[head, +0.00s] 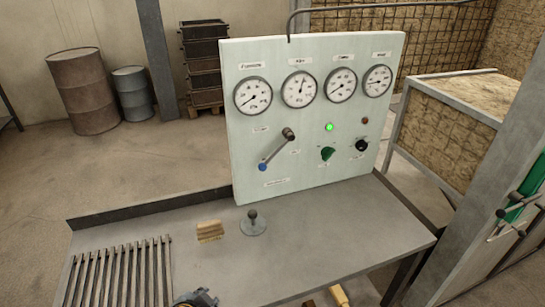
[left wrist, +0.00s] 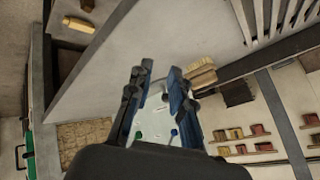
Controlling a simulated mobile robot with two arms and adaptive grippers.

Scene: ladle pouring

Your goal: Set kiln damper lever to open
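The control panel (head: 310,110) stands upright at the back of the workbench. The lever (head: 276,150) is on its lower left part, with a dark hub (head: 288,134) at the upper right and a blue knob (head: 262,167) at the lower left. The small labels around it are too blurred to read. My left gripper (head: 196,300) barely shows at the bottom edge, in front of and below the panel, apart from the lever. In the left wrist view its fingers (left wrist: 158,82) are spread and empty, with part of the panel (left wrist: 155,122) between them. My right gripper is not in view.
The panel also has several gauges, a lit green lamp (head: 329,127), a green knob (head: 327,153) and a black knob (head: 361,145). A brush (head: 209,231) and an upright ball-topped handle (head: 253,222) stand on the bench before it. A slatted rack (head: 120,272) lies at left.

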